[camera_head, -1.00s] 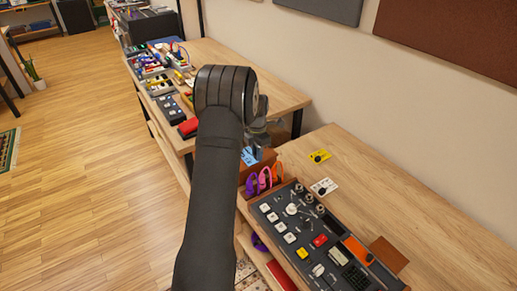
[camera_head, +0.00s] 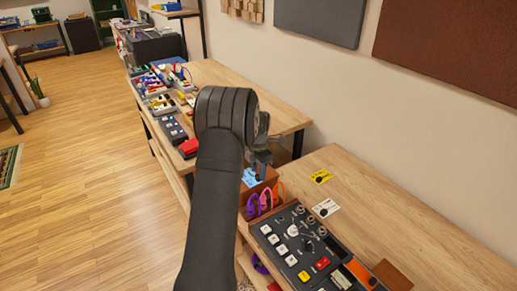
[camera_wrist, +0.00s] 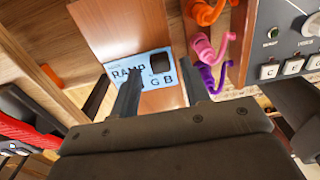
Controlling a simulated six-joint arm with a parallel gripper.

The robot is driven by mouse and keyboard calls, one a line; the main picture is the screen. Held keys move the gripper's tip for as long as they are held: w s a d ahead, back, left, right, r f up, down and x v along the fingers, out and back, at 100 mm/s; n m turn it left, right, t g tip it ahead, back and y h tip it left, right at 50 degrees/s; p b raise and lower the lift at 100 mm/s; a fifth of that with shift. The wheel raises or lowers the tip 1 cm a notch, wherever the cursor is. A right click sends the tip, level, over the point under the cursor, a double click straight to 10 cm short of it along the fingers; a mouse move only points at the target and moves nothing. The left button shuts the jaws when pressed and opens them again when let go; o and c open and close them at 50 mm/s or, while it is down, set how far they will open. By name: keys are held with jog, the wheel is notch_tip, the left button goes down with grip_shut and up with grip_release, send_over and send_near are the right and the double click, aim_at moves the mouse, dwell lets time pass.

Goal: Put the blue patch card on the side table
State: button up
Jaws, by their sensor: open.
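The blue patch card (camera_head: 252,177) rests on a brown wooden block or box between the two tables. In the wrist view the card (camera_wrist: 147,72) shows dark printed letters and a dark square; my fingers hide part of it. My gripper (camera_head: 259,163) is open just above it. In the wrist view the two fingers (camera_wrist: 162,78) stand apart, one across the card's printed part and one near its right edge. I cannot tell whether they touch it. Which surface is the side table is not clear.
A control panel (camera_head: 310,247) with knobs and buttons sits on the near wooden table (camera_head: 405,220). Yellow (camera_head: 320,177) and white (camera_head: 326,208) cards lie there. Purple, pink and orange cables (camera_head: 262,200) hang beside the block. The far table (camera_head: 262,108) holds several devices.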

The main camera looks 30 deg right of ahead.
notch_tip(320, 180, up, 14)
jog(key=shift+w+d+r, duration=0.2)
jog(key=shift+w+d, duration=0.1)
jog(key=shift+w, duration=0.15)
jog(key=shift+o, duration=0.5)
jog(key=shift+r, duration=0.5)
